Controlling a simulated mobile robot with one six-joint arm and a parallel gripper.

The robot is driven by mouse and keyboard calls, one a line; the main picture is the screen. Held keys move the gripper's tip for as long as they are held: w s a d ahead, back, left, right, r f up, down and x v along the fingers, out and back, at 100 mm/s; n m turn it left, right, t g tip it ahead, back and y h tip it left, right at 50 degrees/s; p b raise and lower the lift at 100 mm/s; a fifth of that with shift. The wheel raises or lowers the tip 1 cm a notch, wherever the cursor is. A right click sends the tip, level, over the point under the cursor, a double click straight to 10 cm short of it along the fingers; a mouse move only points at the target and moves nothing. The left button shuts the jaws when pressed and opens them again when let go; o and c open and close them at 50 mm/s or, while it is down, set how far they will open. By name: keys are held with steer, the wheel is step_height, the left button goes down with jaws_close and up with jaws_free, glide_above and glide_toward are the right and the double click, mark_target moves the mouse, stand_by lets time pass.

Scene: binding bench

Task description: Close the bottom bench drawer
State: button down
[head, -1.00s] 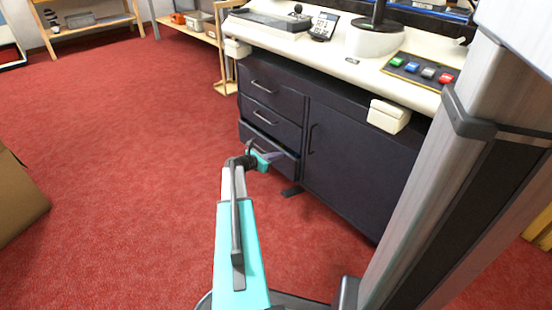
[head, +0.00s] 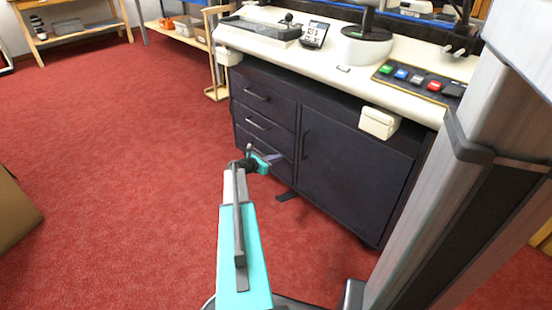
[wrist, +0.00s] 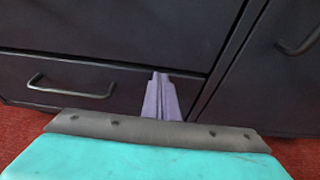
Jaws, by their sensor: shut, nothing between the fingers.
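The bottom bench drawer (head: 243,137) is the lowest of a stack of three dark drawers at the left of the bench cabinet. Its front looks flush, or nearly flush, with the cabinet face. In the wrist view the bottom drawer (wrist: 60,75) shows its bar handle at left. My gripper (head: 275,157) is at the right part of this drawer front. In the wrist view my gripper (wrist: 160,82) has its purple-grey fingers shut together with nothing between them. The fingertips lie against or very close to the front, right of the handle; contact cannot be told for sure.
A cabinet door (head: 345,170) with a vertical handle is right of the drawers. A cream box (head: 379,122) sticks out under the worktop edge. The bench top (head: 350,80) carries a phone (head: 315,35) and a button panel (head: 415,80). Red carpet (head: 110,150) is free at left.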

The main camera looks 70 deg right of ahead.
steer(key=shift+s+d+r, duration=0.1)
steer(key=shift+s+d, duration=0.25)
steer(key=shift+d, duration=0.15)
steer(key=shift+w, duration=0.1)
steer(key=f+p+v, duration=0.1)
steer(key=p+v, duration=0.4)
steer(key=v, duration=0.9)
steer(key=shift+w+a+f, duration=0.25)
steer(key=shift+a, duration=0.4)
steer(key=shift+w, duration=0.1)
